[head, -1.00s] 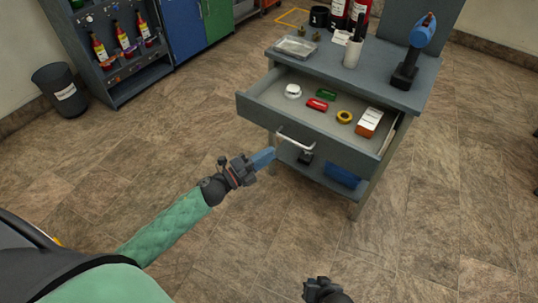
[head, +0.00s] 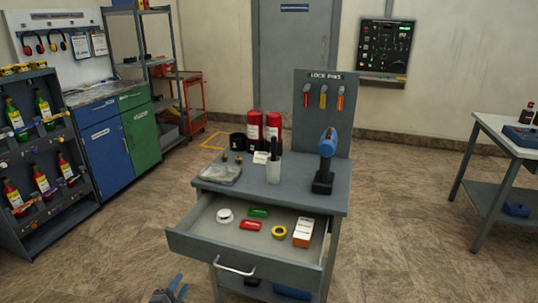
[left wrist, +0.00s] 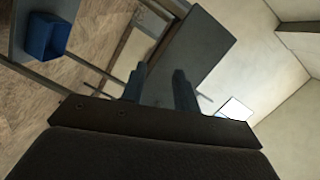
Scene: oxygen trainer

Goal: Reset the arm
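My left gripper (head: 170,291) shows at the bottom edge of the head view, low in front of the open drawer (head: 195,241) and apart from its handle (head: 234,270). Only its blue fingers show there; the rest of the arm is out of frame. In the left wrist view the two fingers (left wrist: 158,90) stand apart with nothing between them, the grey side of a cabinet beyond. My right gripper is not in view.
The drawer holds a white round item (head: 225,215), green (head: 259,212) and red (head: 250,225) pieces, a yellow ring (head: 279,232) and an orange-white box (head: 303,232). A drill (head: 326,160) stands on top. A bottle rack (head: 40,160) is left; a table (head: 512,139) is right. Floor between is free.

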